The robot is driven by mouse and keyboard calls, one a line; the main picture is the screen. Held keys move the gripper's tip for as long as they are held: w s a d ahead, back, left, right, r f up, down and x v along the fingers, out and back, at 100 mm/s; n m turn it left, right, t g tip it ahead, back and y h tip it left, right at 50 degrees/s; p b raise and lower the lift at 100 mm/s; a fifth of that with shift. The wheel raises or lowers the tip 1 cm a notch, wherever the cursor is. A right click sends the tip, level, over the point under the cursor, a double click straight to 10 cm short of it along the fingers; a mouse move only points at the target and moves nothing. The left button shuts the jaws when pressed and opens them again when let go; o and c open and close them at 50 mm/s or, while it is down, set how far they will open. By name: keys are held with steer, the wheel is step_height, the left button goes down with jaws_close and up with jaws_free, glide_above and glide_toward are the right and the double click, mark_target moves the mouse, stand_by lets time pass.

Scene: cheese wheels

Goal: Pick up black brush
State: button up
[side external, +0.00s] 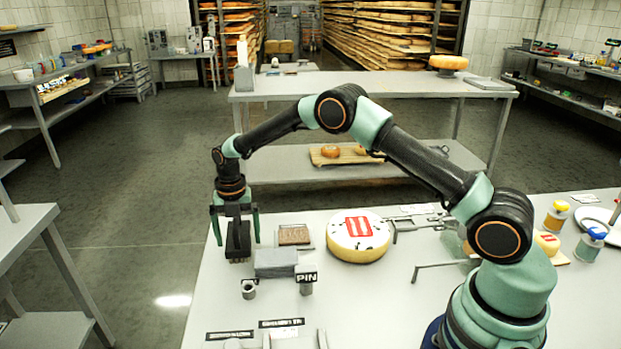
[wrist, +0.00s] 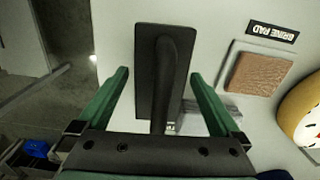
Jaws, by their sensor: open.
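The black brush (side external: 238,238) stands on the table near its left edge, bristles down. In the wrist view the brush (wrist: 163,70) shows from above, with a dark rectangular body and a raised black handle running lengthwise. My gripper (side external: 235,228) is above it, pointing down. Its two green fingers are apart, one on each side of the brush. In the wrist view the gripper (wrist: 160,75) is open around the brush, with a gap between each finger and the brush body. I cannot tell how far the fingertips are above the table.
A grey block (side external: 276,263) lies right beside the brush. A brown brine pad (side external: 294,235) sits behind it, and a cheese wheel (side external: 358,236) stands further right. A small metal cup (side external: 249,289) and a PIN-labelled post (side external: 306,284) are in front. The table's left edge is close.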

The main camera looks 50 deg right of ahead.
steer(key=shift+f, duration=0.15)
jaws_close()
